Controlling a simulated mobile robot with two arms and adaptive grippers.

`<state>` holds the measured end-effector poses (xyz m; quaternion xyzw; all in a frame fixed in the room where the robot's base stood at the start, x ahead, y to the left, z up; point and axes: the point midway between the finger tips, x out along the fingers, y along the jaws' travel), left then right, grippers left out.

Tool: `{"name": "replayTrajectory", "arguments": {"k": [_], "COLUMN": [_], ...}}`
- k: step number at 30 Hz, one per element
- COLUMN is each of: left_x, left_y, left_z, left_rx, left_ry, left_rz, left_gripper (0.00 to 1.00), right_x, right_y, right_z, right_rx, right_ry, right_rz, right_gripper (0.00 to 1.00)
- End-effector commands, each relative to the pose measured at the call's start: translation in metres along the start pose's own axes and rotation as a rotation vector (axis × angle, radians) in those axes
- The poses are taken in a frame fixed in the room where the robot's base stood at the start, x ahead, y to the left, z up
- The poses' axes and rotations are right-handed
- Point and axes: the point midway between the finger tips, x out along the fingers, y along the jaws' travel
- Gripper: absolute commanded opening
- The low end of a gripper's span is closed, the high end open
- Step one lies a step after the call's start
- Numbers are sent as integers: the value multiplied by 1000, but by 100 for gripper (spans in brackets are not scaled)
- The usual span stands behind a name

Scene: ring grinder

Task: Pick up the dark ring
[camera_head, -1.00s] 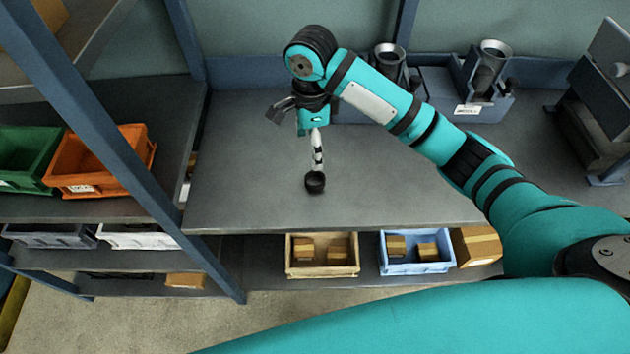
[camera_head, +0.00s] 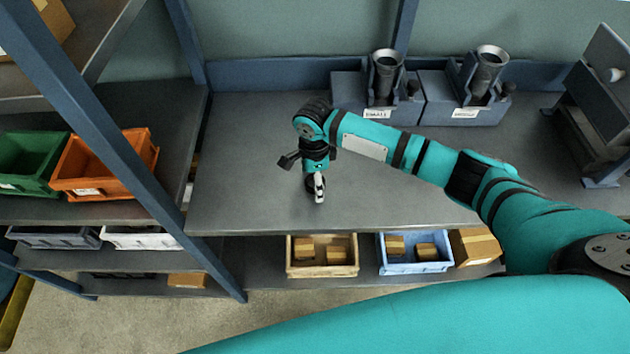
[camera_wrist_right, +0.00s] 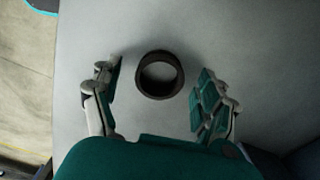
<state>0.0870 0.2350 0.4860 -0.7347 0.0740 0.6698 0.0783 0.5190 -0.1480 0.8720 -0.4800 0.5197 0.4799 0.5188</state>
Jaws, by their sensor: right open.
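The dark ring (camera_wrist_right: 143,83) lies on the grey tabletop in the right wrist view. My right gripper (camera_wrist_right: 158,88) is open, with one finger on each side of the ring and a gap on both sides. In the head view my right gripper (camera_head: 319,196) points down close to the tabletop near its front edge. The ring is hidden behind the gripper in that view. My left gripper is not in view.
Two grey-blue machines (camera_head: 376,98) (camera_head: 462,108) stand at the back of the table (camera_head: 250,180). A wooden bin (camera_head: 322,268) and a blue bin (camera_head: 414,266) sit on the shelf below. An orange bin (camera_head: 105,165) and a green bin (camera_head: 28,165) stand at left.

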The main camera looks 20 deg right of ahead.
Motion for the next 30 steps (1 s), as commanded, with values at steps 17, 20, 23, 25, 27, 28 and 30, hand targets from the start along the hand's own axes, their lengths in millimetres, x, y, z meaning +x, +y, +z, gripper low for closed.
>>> {"name": "replayTrajectory", "arguments": {"k": [17,20,23,25,27,28,30], "left_x": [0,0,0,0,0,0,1], "left_y": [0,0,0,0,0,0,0], "left_z": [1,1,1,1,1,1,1], "left_rx": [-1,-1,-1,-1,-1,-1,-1], "left_ry": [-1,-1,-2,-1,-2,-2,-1], "left_rz": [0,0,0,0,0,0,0], "left_gripper": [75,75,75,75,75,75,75], "right_x": [0,0,0,0,0,0,-2], "right_y": [0,0,0,0,0,0,-1], "right_z": [0,0,0,0,0,1,1], "right_rx": [-1,-1,-1,-1,-1,-1,-1], "right_ry": [-1,-1,-1,-1,-1,-1,-2], "right_rz": [-1,-1,-2,-2,-2,-2,-2], "right_gripper": [30,17,12,12,12,12,12]}}
